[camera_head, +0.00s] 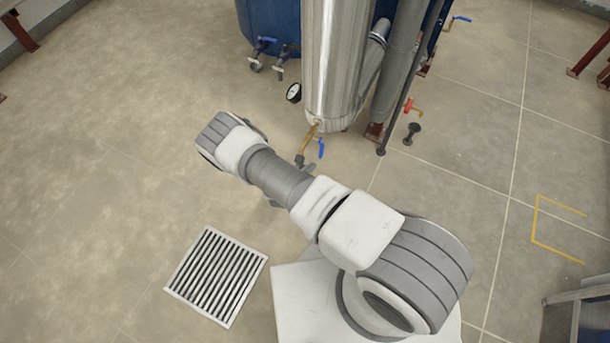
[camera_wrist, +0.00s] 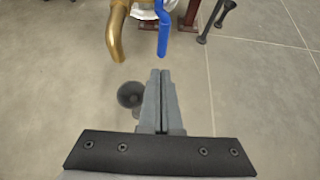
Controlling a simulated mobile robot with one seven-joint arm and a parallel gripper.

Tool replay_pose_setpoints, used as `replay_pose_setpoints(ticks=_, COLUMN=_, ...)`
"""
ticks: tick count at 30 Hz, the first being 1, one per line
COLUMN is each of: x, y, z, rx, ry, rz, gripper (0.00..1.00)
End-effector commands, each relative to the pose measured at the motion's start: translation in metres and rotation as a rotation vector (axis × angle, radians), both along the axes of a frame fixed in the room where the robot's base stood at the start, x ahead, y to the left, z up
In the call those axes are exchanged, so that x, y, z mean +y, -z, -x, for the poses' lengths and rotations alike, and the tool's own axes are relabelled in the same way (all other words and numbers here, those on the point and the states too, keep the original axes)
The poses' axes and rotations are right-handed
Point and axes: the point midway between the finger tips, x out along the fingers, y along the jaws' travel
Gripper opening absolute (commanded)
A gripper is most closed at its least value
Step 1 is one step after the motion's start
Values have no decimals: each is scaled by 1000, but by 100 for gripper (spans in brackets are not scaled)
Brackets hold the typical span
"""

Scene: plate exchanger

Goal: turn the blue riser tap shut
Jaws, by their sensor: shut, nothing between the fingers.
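The blue tap lever (camera_head: 321,148) hangs at the foot of the shiny metal riser (camera_head: 331,60), beside a curved brass spout (camera_head: 306,138). In the wrist view the blue lever (camera_wrist: 163,32) points down at the top centre, with the brass spout (camera_wrist: 117,38) to its left. My gripper (camera_wrist: 161,73) has its fingers together with nothing between them. Its tips show just below the lever's lower end in that view, with a gap between. How far apart they are in depth I cannot tell. In the head view my arm largely hides the gripper.
Other blue levers are on the blue tank at left (camera_head: 267,39) and far right (camera_head: 461,18). A red-handled tap (camera_head: 413,107) stands right of the riser, a round gauge (camera_head: 294,92) left. A floor grate (camera_head: 217,276) lies front left. Open floor surrounds these.

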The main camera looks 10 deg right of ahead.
Motion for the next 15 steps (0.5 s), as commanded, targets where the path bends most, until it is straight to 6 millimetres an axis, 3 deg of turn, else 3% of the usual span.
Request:
replay_pose_setpoints(ticks=6, x=-18, y=7, z=-26, rx=-1, ry=2, rz=-1, gripper=0)
replay_pose_setpoints(ticks=15, x=-25, y=6, z=-34, rx=1, ry=1, rz=0, gripper=0)
